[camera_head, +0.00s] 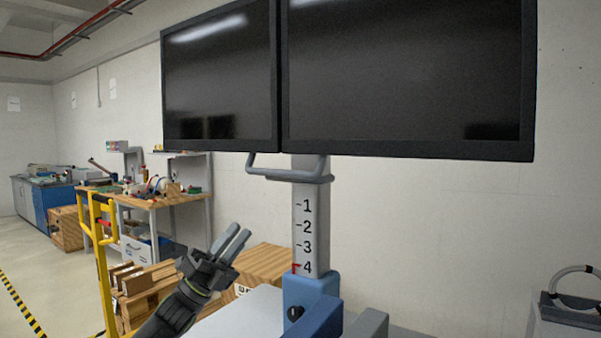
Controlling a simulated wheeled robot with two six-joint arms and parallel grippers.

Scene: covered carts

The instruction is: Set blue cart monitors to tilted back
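Two black monitors, the left one (220,80) and the right one (405,75), hang side by side at the top of the view with dark screens. A grey handle bar (288,175) sits just below them. They are carried by a grey column (311,215) marked 1 to 4, with a red pointer at 4. The column stands in a blue base (310,290) with a dark knob (295,313). My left gripper (241,230) is below and left of the handle, apart from it. Its fingers point up, slightly parted and empty. My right gripper is out of view.
A pale cart top (250,318) lies below the column. Wooden boxes (265,262) and a yellow trolley frame (100,235) stand to the left. A cluttered workbench (160,200) is behind. A grey device (570,312) is at the lower right.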

